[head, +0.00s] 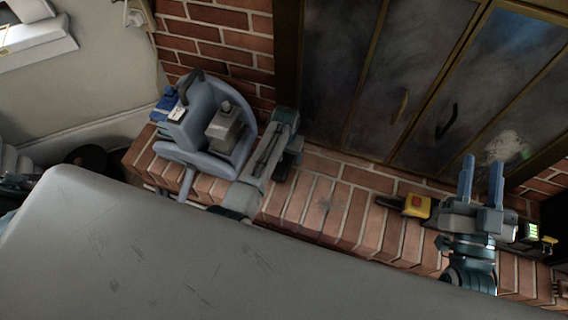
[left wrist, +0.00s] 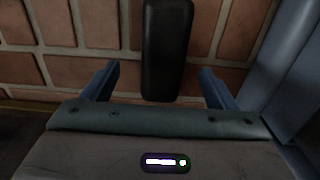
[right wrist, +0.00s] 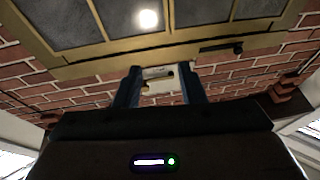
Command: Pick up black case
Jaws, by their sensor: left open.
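The black case (left wrist: 166,50) is a long, dark, rounded block in the left wrist view, lying against the brick. My left gripper (left wrist: 159,70) is open, with one blue finger on either side of the case's near end. Gaps show between the case and both fingers. In the head view my left arm hides its fingertips, and I cannot make out the case clearly there. My right gripper (head: 481,162) is open and empty, its two blue fingers apart and pointing towards the fireplace doors. It also shows in the right wrist view (right wrist: 160,70).
A blue-grey caddy (head: 196,153) holding several items stands left of my left arm on the brick hearth (head: 330,208). A yellow and black tool (head: 415,206) lies left of my right gripper. Metal-framed glass doors (head: 405,90) stand behind.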

